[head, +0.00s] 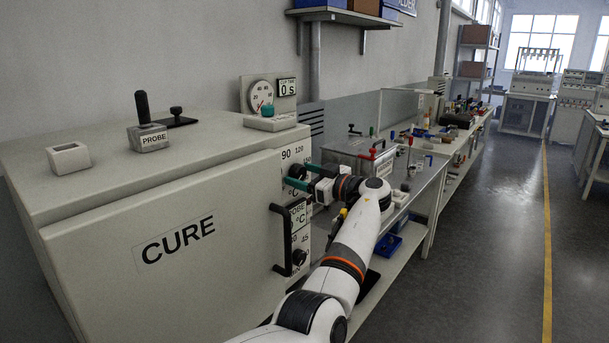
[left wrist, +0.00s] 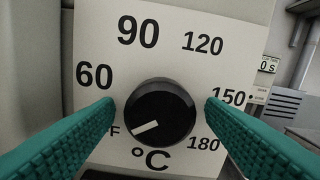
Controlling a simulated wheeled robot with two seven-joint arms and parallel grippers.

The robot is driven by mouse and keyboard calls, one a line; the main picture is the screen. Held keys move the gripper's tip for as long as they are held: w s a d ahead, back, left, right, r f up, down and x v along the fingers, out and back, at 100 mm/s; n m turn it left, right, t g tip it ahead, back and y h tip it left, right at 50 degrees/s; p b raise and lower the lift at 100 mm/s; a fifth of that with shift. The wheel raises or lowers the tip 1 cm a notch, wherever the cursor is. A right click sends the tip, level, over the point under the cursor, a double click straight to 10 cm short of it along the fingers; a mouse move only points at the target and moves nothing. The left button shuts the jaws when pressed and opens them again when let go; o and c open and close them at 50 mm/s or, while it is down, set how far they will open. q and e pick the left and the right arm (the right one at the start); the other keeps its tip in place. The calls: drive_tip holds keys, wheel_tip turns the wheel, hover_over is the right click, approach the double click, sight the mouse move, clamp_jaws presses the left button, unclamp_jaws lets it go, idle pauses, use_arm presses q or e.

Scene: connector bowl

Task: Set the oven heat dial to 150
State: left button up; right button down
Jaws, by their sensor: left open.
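The heat dial (left wrist: 158,112) is a black round knob on a white scale plate (left wrist: 90,40) marked 60, 90, 120, 150 and 180 °C. Its white pointer line slants to the lower left, toward a partly hidden label ending in F, below 60. The 150 mark (left wrist: 228,97) is at the right of the knob. In the head view the dial (head: 296,171) sits at the upper right of the oven front (head: 150,260) marked CURE. My left gripper (left wrist: 160,108) has green fingers, open, one on each side of the knob, with small visible gaps. My right gripper is not in view.
A black door handle (head: 281,240) and a second dial (head: 299,257) are below the heat dial. A round gauge (head: 261,94) and a timer display reading 0 s (head: 287,87) stand behind the oven. A cluttered bench runs on to the right.

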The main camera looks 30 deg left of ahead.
use_arm(q)
drive_tip(key=c, duration=1)
drive_tip(key=shift+o, duration=0.2)
